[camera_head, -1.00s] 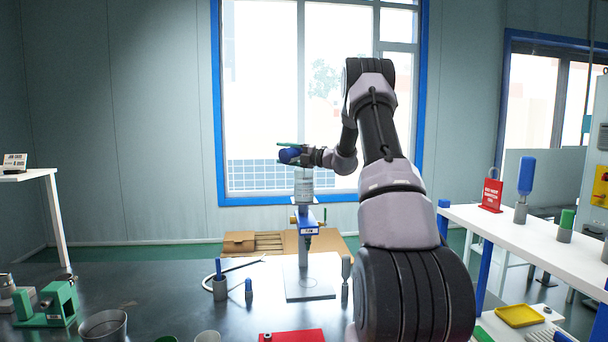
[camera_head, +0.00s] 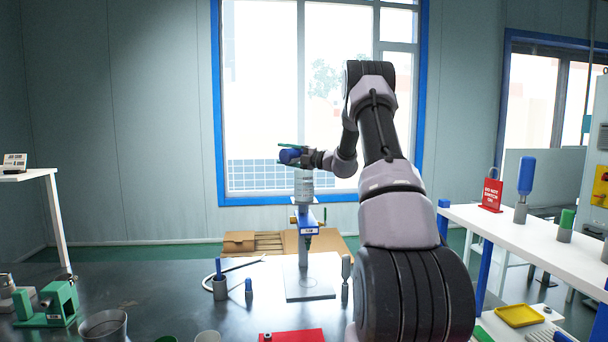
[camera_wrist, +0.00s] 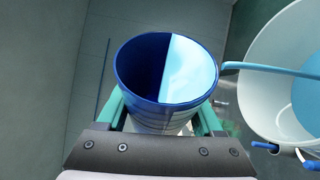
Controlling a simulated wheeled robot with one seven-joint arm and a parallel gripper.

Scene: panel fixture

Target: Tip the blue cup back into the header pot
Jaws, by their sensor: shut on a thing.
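My gripper (camera_wrist: 165,112) is shut on the blue cup (camera_wrist: 127,72), with a green finger on each side of it. In the wrist view the cup's mouth faces the camera, and light-blue liquid fills its right half up to a straight edge. A light-blue stream (camera_wrist: 268,69) runs from the cup's right lip over the rim of the white header pot (camera_wrist: 250,100), which holds light-blue liquid. In the head view the cup (camera_head: 289,157) is tilted, just above the header pot (camera_head: 304,184) on its stand. The pot's inside is hidden there.
A blue valve body (camera_head: 308,222) sits below the pot on the stand, whose base plate (camera_head: 310,288) rests on the dark table. Grey holders with blue tools (camera_head: 220,288) stand left of it. A red block (camera_head: 292,336) and a metal bucket (camera_head: 103,326) are at the front.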

